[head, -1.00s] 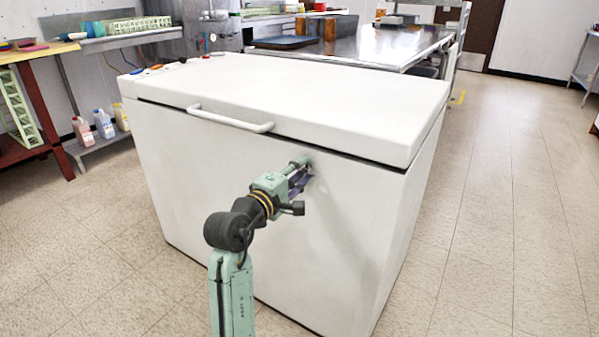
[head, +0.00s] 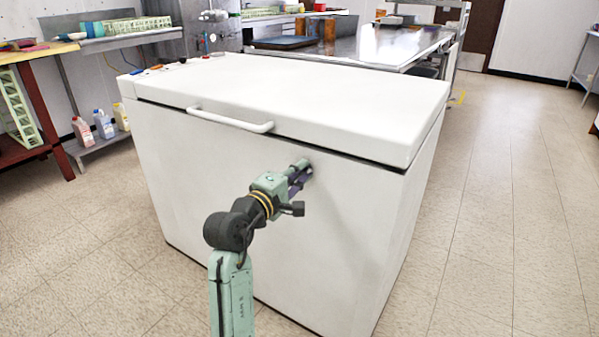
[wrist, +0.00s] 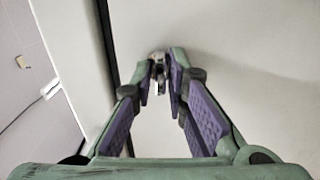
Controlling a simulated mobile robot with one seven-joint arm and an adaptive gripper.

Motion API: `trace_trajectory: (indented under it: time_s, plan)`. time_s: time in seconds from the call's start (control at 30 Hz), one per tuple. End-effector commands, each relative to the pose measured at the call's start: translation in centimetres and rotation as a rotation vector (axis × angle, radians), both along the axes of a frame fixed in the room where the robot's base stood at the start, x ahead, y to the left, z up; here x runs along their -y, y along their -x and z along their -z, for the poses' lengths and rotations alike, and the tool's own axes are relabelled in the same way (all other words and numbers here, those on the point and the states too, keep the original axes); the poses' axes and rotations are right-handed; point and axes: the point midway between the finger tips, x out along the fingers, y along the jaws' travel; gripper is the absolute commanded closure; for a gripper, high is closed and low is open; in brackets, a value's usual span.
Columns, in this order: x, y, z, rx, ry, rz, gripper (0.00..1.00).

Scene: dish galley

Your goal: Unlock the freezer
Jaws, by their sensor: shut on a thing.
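The white chest freezer (head: 215,185) stands in the middle of the head view. Its lid (head: 320,95) is down, with a bar handle (head: 230,121) on the front edge. My gripper (head: 304,168) is at the right part of the front face, just below the lid seam. In the wrist view, my gripper (wrist: 161,75) is shut on a small metal piece (wrist: 158,57) at the front face, apparently a key at the lock. The fingertips hide most of it, so I cannot tell how it is turned.
Several small objects (head: 155,69) lie on the lid's far left corner. A steel table (head: 385,45) stands behind the freezer. Bottles (head: 103,124) sit on a low shelf at the left. The floor (head: 500,210) to the right is clear.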

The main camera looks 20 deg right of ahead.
Motion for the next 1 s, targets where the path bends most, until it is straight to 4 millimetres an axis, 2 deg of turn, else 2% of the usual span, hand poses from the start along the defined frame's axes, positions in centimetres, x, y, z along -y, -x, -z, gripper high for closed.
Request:
trace_trajectory:
  time_s: [0.37,1.0]
  plan:
    - [0.01,0.03,0.20,0.156,-0.127,0.001,1.00]
    - [-0.03,0.01,0.39,0.633,-0.498,0.001,1.00]
